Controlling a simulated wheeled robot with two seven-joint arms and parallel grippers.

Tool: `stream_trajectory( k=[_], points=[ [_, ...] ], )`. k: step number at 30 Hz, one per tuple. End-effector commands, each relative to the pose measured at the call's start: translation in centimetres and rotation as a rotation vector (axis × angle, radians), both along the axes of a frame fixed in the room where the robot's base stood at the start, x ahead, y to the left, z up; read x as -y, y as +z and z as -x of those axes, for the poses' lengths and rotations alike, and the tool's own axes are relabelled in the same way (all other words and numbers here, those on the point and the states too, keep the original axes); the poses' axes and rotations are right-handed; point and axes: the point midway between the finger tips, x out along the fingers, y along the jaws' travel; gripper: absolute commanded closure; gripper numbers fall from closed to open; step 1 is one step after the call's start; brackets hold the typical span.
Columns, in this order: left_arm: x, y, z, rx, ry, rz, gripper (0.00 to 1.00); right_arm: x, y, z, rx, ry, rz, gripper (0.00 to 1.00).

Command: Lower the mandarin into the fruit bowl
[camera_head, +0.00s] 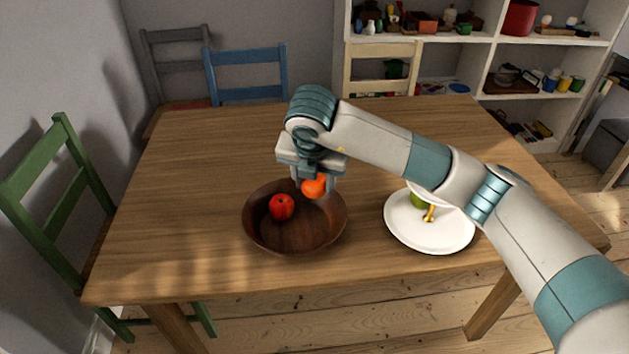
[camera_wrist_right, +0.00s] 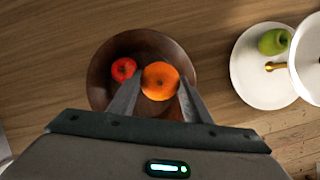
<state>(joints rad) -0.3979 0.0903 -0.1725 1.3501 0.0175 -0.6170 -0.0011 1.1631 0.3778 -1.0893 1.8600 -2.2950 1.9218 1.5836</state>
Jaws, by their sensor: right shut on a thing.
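The mandarin (camera_head: 314,188) is orange and sits between the fingers of my right gripper (camera_head: 314,182), which is shut on it. In the right wrist view the mandarin (camera_wrist_right: 159,81) shows between the two fingertips (camera_wrist_right: 156,92). The fruit bowl (camera_head: 262,236) is dark brown wood and stands on the table. My right gripper holds the mandarin over the right back part of the bowl. How high it is above the bowl's floor I cannot tell exactly. A red apple (camera_head: 281,207) lies in the left part of the bowl. My left gripper is not in view.
The wooden table (camera_head: 180,180) is clear to the left. Chairs stand around it, and a shelf (camera_head: 480,38) stands behind.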

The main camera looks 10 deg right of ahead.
Motion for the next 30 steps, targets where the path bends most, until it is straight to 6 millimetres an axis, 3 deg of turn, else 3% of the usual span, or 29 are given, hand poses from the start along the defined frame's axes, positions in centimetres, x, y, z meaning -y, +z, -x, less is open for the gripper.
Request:
stream_trajectory(
  k=[30],
  points=[
    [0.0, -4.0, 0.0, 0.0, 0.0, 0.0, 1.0, 0.0, -4.4, 0.0, 0.0, 0.0, 0.0, 0.79]
  ],
)
